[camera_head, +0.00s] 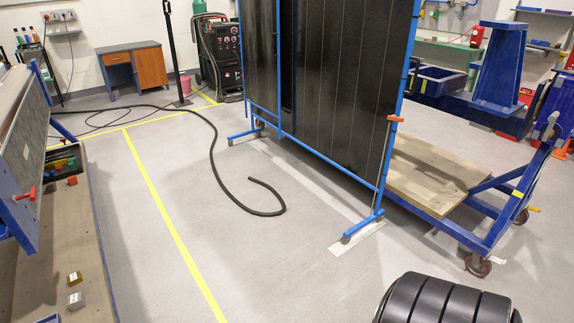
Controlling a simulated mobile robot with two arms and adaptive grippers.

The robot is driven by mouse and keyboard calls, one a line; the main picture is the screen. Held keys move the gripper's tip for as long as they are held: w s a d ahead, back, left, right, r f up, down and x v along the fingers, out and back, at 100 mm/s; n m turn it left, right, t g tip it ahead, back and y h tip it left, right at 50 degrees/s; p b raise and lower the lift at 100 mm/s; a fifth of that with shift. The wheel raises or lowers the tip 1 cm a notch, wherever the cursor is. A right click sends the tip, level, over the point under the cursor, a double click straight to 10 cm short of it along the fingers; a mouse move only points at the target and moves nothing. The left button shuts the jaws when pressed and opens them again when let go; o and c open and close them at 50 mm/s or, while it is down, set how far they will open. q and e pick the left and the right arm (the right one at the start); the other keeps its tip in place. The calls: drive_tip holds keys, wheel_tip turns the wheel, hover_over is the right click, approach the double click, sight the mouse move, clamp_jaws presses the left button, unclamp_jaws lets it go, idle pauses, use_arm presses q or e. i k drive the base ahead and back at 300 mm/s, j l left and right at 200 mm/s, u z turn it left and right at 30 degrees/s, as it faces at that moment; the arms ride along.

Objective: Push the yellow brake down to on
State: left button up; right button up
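A small yellow lever (535,209) sticks out beside a caster of the blue trolley (487,240) at the right of the head view. It looks like the yellow brake, but it is too small to tell its position. Another small yellow piece (517,193) shows on the trolley's frame. The trolley's nearer caster (478,265) stands on the grey floor. Neither of my grippers is in view.
A black welding screen on a blue frame (378,205) stands left of the trolley, which carries a wooden board (430,176). A black hose (222,180) lies on the floor. A workbench (85,240) stands at the left. The middle floor is mostly clear.

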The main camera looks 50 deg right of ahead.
sight(531, 208)
drive_tip(key=l+z, duration=0.2)
drive_tip(key=z, duration=1.15)
drive_tip(key=i+l+z, duration=0.2)
drive_tip(key=l+z, duration=0.2)
drive_tip(key=l, duration=0.25)
drive_tip(key=i+l+z, duration=0.25)
drive_tip(key=l+z, duration=0.15)
drive_tip(key=l, duration=0.15)
drive_tip(key=i+l+z, duration=0.8)
drive_tip(key=i+l, duration=0.5)
drive_tip(key=i, duration=0.15)
drive_tip(key=i+l, duration=0.5)
drive_tip(key=i, duration=0.15)
drive_tip(key=i+l+u, duration=0.1)
drive_tip(key=u, duration=0.65)
drive_tip(key=i+l+u, duration=0.2)
drive_tip(key=l, duration=0.15)
drive_tip(key=i+l+u, duration=0.2)
drive_tip(key=l, duration=0.2)
drive_tip(key=l+u, duration=0.2)
drive_tip(key=l, duration=0.2)
drive_tip(key=i+l+u, duration=0.15)
drive_tip(key=l, duration=0.25)
drive_tip(key=l+u, duration=0.2)
drive_tip(key=l, duration=0.25)
